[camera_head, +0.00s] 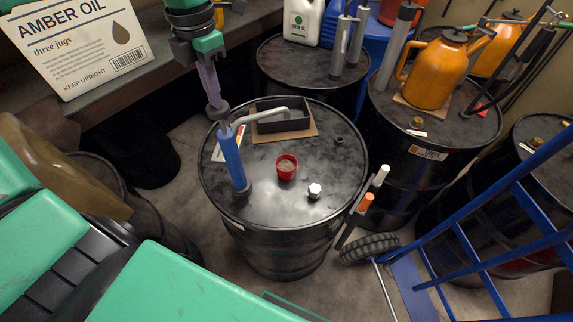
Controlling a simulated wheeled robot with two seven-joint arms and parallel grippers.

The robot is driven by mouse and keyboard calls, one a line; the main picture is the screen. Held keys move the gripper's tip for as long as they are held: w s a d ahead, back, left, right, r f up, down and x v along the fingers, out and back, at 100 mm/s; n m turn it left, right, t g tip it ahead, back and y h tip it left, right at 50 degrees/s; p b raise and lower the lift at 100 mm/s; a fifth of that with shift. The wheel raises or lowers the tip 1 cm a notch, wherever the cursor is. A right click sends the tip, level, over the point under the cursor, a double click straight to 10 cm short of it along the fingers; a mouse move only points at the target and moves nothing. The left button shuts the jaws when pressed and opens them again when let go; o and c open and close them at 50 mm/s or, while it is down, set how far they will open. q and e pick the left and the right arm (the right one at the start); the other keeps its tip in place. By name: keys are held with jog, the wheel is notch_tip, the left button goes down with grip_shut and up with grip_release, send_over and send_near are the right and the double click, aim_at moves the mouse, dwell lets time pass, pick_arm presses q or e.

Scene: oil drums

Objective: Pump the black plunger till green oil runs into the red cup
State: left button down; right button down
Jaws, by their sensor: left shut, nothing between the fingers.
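The blue hand pump (231,158) stands upright on the near black drum (260,215). Its grey spout (262,116) reaches right from the top. The black plunger's knob (218,112) is at the pump's top. The red cup (286,172) stands on the drum lid right of the pump. My right gripper is not in view.
Other drums, an orange can (436,72) and a blue hand truck (470,240) crowd the right.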

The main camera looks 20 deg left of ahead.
pick_arm(q)
notch_tip(320, 180, up, 8)
jog(key=p, duration=0.3)
jog(key=shift+f, duration=0.15)
dwell(0.4)
